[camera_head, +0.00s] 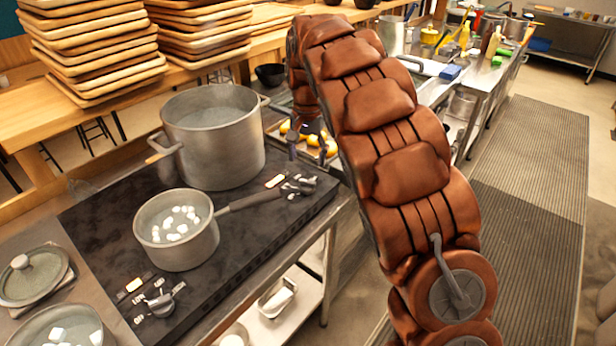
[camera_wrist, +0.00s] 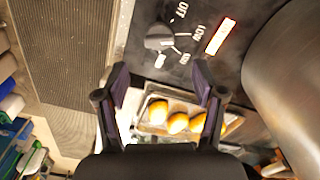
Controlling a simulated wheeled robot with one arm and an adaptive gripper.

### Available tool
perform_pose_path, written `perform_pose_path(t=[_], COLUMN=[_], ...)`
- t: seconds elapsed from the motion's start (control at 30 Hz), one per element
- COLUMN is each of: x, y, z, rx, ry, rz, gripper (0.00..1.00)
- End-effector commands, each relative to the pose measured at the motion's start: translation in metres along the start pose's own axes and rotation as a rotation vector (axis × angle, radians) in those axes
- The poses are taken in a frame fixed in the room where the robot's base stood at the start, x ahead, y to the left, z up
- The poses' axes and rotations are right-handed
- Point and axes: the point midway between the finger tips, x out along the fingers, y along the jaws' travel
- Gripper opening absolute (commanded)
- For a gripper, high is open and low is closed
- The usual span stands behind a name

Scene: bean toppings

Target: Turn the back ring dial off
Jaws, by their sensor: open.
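The back dial (camera_head: 298,186) is a dark knob on the black cooktop, right of the large pot (camera_head: 213,135) and past the saucepan's handle. In the wrist view the back dial (camera_wrist: 158,37) shows beside OFF and LOW labels and a glowing indicator (camera_wrist: 220,37); its exact setting is hard to tell. My gripper (camera_wrist: 160,75) is open and empty, its fingertips apart from the knob, which appears beyond them. In the head view my gripper (camera_head: 310,142) is partly hidden by my arm, near the back dial. A second dial (camera_head: 160,304) is at the near edge.
A saucepan (camera_head: 178,254) with white pieces stands on the cooktop, its handle reaching toward the back dial. A tray of yellow food (camera_wrist: 172,118) lies close by the gripper. Stacked wooden trays (camera_head: 90,45) stand behind. A floor mat (camera_head: 530,200) lies at right.

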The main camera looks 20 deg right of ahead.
Motion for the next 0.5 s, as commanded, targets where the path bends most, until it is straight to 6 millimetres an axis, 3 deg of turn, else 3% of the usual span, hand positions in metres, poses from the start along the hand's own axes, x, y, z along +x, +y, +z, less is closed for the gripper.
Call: perform_pose_path(t=[0.5], x=[0.06], y=[0.001], z=[0.002], rx=[0.0], ry=[-0.005], rz=[0.004], gripper=[0.69])
